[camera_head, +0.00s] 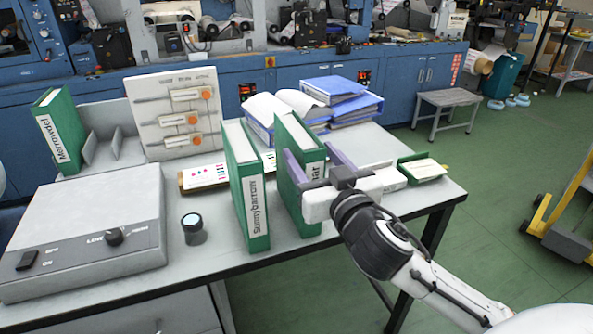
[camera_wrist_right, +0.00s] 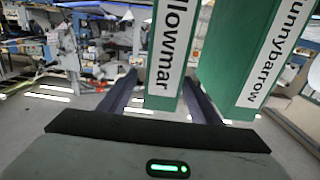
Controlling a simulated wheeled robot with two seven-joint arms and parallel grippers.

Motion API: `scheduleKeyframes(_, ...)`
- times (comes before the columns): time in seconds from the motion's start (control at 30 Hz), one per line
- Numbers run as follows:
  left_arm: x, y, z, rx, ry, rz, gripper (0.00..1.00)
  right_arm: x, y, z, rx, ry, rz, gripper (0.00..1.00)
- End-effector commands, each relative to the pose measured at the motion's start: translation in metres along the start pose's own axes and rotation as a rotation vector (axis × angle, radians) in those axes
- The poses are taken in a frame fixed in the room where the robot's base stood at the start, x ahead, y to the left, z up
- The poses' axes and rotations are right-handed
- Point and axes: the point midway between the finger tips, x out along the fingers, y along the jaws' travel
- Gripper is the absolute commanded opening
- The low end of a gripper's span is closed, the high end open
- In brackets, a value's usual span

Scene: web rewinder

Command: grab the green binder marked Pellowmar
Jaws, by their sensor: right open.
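The green Pellowmar binder (camera_head: 291,128) stands upright on the table. Its white label ends in "mar" in the head view, the rest hidden by my right gripper (camera_head: 309,152). In the right wrist view the binder (camera_wrist_right: 188,50) shows "llowmar" on its spine. My right gripper is open, its two purple-grey fingers on either side of the binder's spine. I cannot tell whether either finger touches it. The green Sunnybarrow binder (camera_head: 245,180) stands upright just left of it, and appears to the right in the wrist view (camera_wrist_right: 222,70). My left gripper is out of view.
A green Merrowdel-like binder (camera_head: 60,130) stands in a grey rack at far left. Blue binders (camera_head: 335,90) lie stacked behind.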

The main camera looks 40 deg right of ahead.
Motion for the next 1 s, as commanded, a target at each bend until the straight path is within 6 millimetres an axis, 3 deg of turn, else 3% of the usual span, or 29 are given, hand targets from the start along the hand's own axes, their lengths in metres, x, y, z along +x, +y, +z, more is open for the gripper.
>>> scheduleKeyframes(0.6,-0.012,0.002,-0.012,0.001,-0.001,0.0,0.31,0.071,-0.002,-0.002,-0.002,0.001,-0.002,0.58)
scheduleKeyframes(0.87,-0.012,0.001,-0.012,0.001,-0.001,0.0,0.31,0.074,-0.002,0.0,-0.001,-0.001,-0.003,0.58)
scheduleKeyframes(1.0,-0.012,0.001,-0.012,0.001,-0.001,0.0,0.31,0.074,-0.002,0.0,-0.001,-0.001,-0.003,0.38)
